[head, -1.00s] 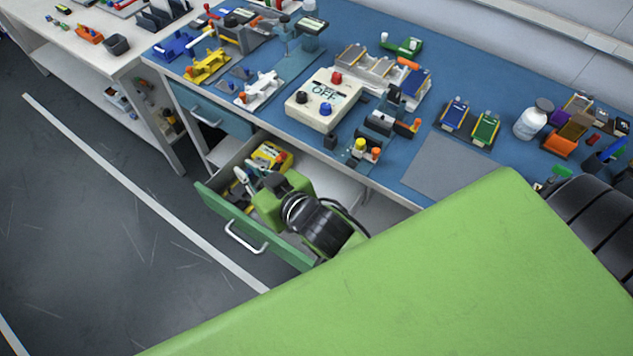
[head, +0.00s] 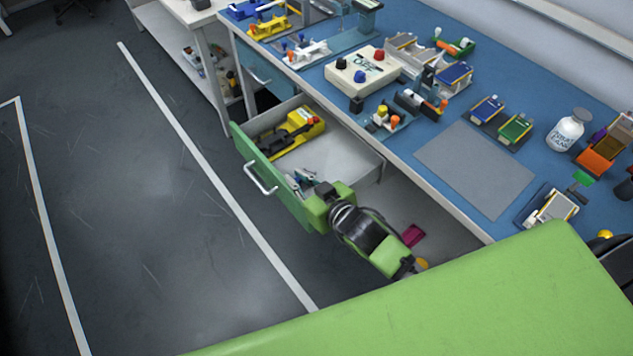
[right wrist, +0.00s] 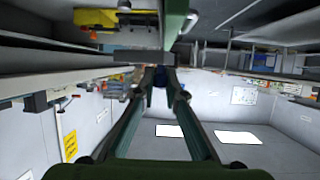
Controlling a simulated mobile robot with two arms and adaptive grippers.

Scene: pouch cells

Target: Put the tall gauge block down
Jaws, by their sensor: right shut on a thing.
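My right gripper (head: 301,180) is at the right-hand end of the open drawer (head: 262,174), just inside its green front. In the right wrist view, its two long fingers converge on a dark grey block (right wrist: 143,57), which looks like the tall gauge block; it lies crosswise at the fingertips. The gripper is shut on it. In the head view the block is too small and too covered by the gripper to make out clearly. Whether it touches the drawer floor cannot be told. My left gripper is not in view.
A yellow tool (head: 303,124) with black parts lies at the drawer's far left end. The drawer floor between it and my gripper is bare. The blue bench top (head: 395,155) above holds a control box (head: 362,71), fixtures and a grey mat (head: 475,168). A magenta item (head: 412,235) lies below.

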